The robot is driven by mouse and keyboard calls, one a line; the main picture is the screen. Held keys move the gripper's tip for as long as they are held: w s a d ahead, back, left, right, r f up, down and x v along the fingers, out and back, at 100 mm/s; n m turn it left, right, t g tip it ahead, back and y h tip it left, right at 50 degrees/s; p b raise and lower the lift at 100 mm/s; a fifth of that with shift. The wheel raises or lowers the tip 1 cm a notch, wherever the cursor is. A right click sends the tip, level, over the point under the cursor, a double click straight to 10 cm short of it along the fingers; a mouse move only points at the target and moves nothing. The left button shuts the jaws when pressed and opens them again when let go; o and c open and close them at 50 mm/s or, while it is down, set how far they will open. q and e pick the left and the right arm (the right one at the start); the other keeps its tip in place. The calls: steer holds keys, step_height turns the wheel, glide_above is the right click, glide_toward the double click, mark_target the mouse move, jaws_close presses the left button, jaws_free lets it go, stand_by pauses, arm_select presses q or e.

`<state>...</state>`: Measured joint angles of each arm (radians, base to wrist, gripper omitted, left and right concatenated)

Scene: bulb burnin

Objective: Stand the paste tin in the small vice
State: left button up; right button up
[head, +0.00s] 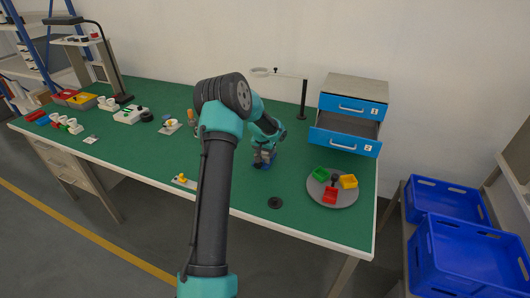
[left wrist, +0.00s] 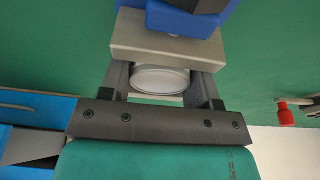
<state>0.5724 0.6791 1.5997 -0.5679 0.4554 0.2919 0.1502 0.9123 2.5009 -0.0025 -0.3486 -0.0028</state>
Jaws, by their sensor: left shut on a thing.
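My left gripper (head: 263,157) reaches down at the middle of the green bench, low over the small blue vice (head: 264,166), which it mostly hides. In the left wrist view, the two dark fingers of the gripper (left wrist: 160,82) are shut on the paste tin (left wrist: 160,78), a pale round tin with a light rim, one finger at each side. The vice (left wrist: 166,46) shows a blue body and a beige jaw right against the tin's upper edge in the picture. I cannot tell whether the tin touches the vice floor. My right gripper is not in view.
A grey round tray (head: 345,198) with green, yellow and red bins stands right. A blue drawer unit (head: 349,113) with an open drawer is behind it. A dark disc (head: 275,203) lies near the front edge. A ring on a post (head: 303,100) stands at the back.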

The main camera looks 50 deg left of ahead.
arm_select(q)
steer(key=o, duration=1.1)
steer(key=v, duration=1.7)
steer(key=shift+w+r, duration=0.1)
steer(key=shift+r, duration=0.2)
